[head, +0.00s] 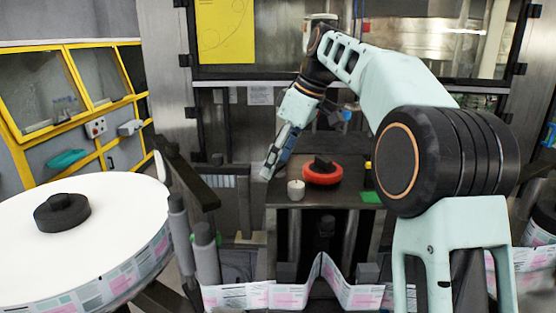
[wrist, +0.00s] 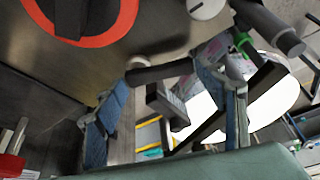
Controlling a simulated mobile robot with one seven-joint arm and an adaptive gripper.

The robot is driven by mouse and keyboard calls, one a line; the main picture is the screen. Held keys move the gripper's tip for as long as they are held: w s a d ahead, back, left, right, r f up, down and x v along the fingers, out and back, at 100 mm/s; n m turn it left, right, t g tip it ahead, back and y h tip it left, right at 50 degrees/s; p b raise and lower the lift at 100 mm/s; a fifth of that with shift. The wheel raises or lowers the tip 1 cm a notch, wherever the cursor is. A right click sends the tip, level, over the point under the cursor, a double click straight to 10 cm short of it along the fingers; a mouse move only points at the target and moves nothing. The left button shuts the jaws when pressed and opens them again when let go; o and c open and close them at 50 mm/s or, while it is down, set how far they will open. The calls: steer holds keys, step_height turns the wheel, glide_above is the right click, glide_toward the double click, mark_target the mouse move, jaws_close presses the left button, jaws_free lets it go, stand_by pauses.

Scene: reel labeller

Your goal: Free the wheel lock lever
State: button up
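A red ring (head: 322,176) with a black piece (head: 322,161) at its centre lies on a dark metal table. The ring shows at the upper left of the wrist view (wrist: 100,38), with a black bar (wrist: 70,18) across it. I cannot tell for sure which part is the wheel lock lever. My gripper (head: 273,165) points down, left of the ring and apart from it. In the wrist view my gripper (wrist: 170,112) has its two blue-padded fingers wide apart, with nothing held. A dark bar (wrist: 158,73) shows beyond the gap between them.
A small white knob (head: 296,189) stands on the table (head: 350,187) beside the ring. A large white reel (head: 110,210) with a black hub is at left. Grey rollers (head: 205,255) stand between reel and table. A printed label strip (head: 290,295) runs along the front.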

steer(key=shift+o, duration=1.4)
steer(key=shift+r, duration=0.1)
steer(key=v, duration=0.7)
steer(key=shift+r, duration=0.2)
steer(key=shift+w+d, duration=0.1)
